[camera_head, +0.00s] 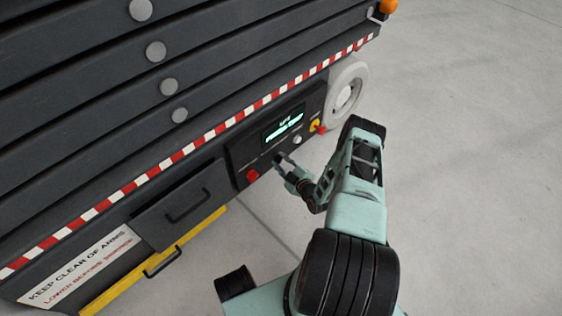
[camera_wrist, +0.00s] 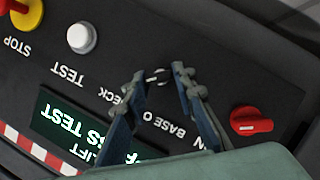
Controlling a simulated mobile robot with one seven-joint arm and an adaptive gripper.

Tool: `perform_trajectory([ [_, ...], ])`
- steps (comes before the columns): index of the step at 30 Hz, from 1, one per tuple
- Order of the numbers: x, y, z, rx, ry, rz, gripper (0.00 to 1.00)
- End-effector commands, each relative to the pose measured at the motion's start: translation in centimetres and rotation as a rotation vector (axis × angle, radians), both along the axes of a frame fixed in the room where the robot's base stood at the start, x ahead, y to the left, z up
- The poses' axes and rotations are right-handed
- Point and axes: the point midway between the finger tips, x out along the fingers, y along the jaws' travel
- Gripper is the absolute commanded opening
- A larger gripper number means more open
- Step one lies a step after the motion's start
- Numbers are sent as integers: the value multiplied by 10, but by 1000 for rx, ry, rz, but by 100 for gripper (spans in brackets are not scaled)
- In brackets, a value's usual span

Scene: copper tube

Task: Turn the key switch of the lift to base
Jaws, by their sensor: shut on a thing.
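The key switch (camera_wrist: 158,76) is a small dark round part with a light key edge, on the black control panel (camera_wrist: 225,60) of the lift. Upside-down lettering under it reads "DECK", "O" and "BASE", partly covered by my fingers. My gripper (camera_wrist: 160,82) is shut on the key switch, with a fingertip on each side. The exact setting of the key is too small to tell. In the head view my gripper (camera_head: 284,164) reaches the panel between the red knob and the white button, and its fingers hide the key switch.
A red knob (camera_wrist: 252,122) sits beside one finger. On the other side are a white TEST button (camera_wrist: 81,38) and a red STOP button on a yellow base (camera_wrist: 22,10). The lit display (camera_wrist: 75,132) shows "PRESS TEST". A drawer handle (camera_head: 188,205) is left. Floor is clear at right.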

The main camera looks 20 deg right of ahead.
Motion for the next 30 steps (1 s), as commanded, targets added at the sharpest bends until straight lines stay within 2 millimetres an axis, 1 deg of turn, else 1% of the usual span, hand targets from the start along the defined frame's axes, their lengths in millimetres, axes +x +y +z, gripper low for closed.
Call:
perform_trajectory([
  [1,0,2,-1,-31,-10,4,0],
  [4,1,2,0,-76,-28,3,0],
  [13,1,1,0,-91,-34,1,0],
  [14,1,0,0,-90,-34,1,25],
  [18,1,0,0,-90,-34,1,41],
  [19,1,1,0,-89,-34,0,42],
  [26,0,1,0,-89,-32,0,42],
  [30,-7,0,1,-89,-31,0,42],
])
